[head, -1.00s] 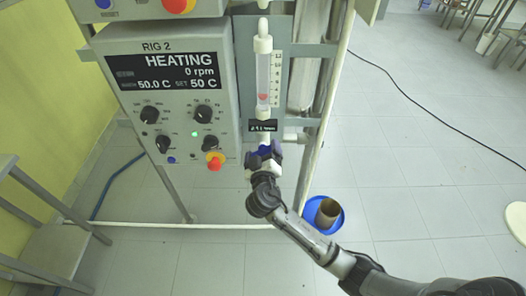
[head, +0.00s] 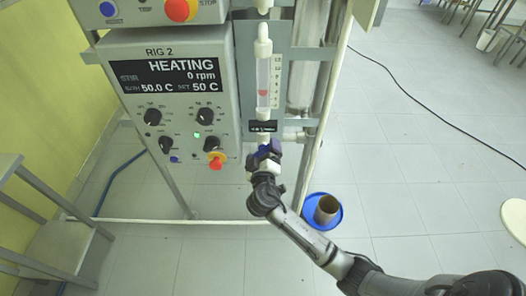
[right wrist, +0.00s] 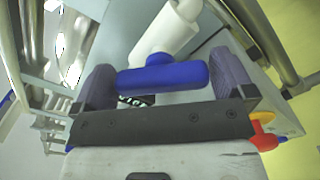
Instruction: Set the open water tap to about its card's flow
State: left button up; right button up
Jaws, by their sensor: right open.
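The water tap's blue bar handle (right wrist: 163,79) lies across between the two fingers of my right gripper (right wrist: 165,80) in the right wrist view. The gripper is open; the handle's left end is close to one finger, and a gap shows at the other. In the head view the right gripper (head: 264,155) is at the tap below the flow tube (head: 263,72), hiding most of the tap. A red float (head: 263,93) sits in the lower part of the tube beside a scale. The small black card (head: 263,126) below is too small to read. My left gripper is not in view.
The RIG 2 control box (head: 175,100), with knobs and a red button (head: 216,162), stands left of the tube. A metal frame post (head: 312,150) stands to the right.

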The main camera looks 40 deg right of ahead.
jog(key=p+v, duration=0.1)
jog(key=v, duration=1.2)
jog(key=shift+s+a+p, duration=0.2)
jog(key=shift+s+p, duration=0.1)
jog(key=shift+p, duration=0.1)
